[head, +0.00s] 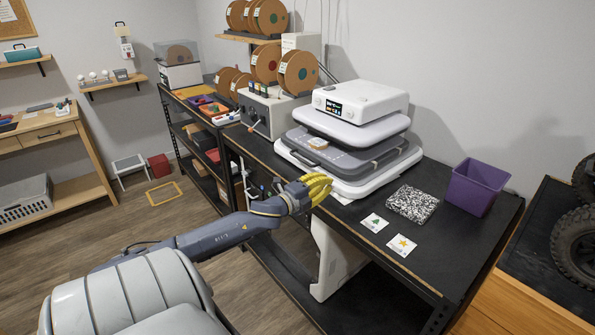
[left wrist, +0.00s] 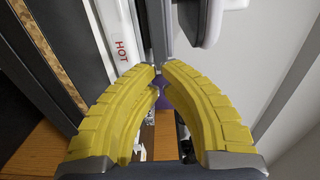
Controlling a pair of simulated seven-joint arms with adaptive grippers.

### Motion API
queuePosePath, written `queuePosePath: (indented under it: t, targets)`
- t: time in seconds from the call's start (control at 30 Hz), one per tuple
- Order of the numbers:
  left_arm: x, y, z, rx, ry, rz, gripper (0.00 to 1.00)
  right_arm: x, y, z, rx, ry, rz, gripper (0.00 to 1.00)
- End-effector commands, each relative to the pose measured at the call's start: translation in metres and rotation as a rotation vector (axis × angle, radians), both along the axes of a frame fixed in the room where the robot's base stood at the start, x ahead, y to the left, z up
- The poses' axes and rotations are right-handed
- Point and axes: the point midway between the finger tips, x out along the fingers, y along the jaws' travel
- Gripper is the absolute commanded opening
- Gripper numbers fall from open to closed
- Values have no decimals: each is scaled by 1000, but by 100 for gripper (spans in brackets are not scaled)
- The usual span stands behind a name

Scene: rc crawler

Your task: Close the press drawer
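The press (head: 362,100) is white and grey and stands on the black workbench, its small screen lit. Its grey drawer (head: 345,158) sticks out below the white upper part, toward the front left. A small tan patch lies on the drawer. My right gripper is not in view.
A speckled slab (head: 413,204), two picture cards (head: 388,233) and a purple bin (head: 477,187) are on the bench to the right of the press. Bare bench top lies at the front right.

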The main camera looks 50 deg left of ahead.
Motion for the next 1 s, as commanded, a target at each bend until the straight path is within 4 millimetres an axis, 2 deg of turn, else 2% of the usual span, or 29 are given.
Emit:
queuePosePath:
  t: [0.2, 0.5, 0.73, 1.0]
  targets:
    - [-29, 0, -1, -2, 3, -1, 0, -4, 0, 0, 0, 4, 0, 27]
    - [-63, 1, -1, -1, 2, 0, 0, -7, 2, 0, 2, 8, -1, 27]
    - [-78, 2, -1, -1, 1, 0, 0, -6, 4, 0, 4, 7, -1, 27]
    - [-83, 2, 0, -16, 0, -1, 0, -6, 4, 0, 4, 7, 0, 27]
